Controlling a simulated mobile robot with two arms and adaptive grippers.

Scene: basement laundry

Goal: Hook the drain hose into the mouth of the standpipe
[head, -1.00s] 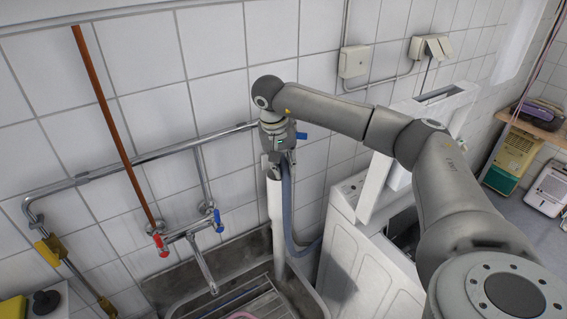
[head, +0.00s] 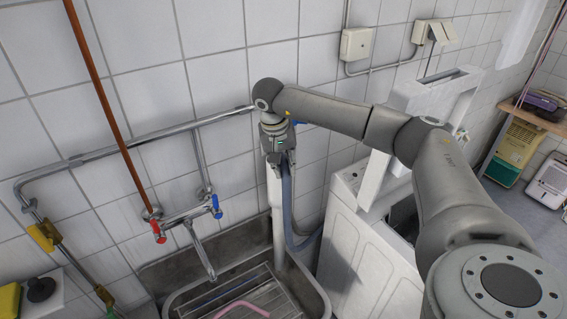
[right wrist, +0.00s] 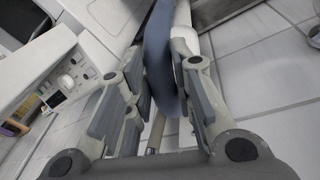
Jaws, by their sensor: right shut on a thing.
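The drain hose (head: 288,208) is blue-grey and hangs from my right gripper (head: 279,163), curving down toward the washing machine. My right gripper is shut on the hose near its upper part. In the right wrist view, the hose (right wrist: 159,55) passes between the fingers (right wrist: 165,105). The white standpipe (head: 275,215) stands upright at the sink, just left of the hose, with its top right below the gripper. It also shows behind the hose in the right wrist view (right wrist: 184,18). The gripper hides the pipe's mouth and the hose end, so I cannot tell whether the hose is in it.
A metal sink (head: 312,287) lies below, with a wall tap (head: 186,217) and chrome pipe to the left. A white washing machine (head: 345,262) stands close on the right. A pink thing (head: 243,306) lies in the sink.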

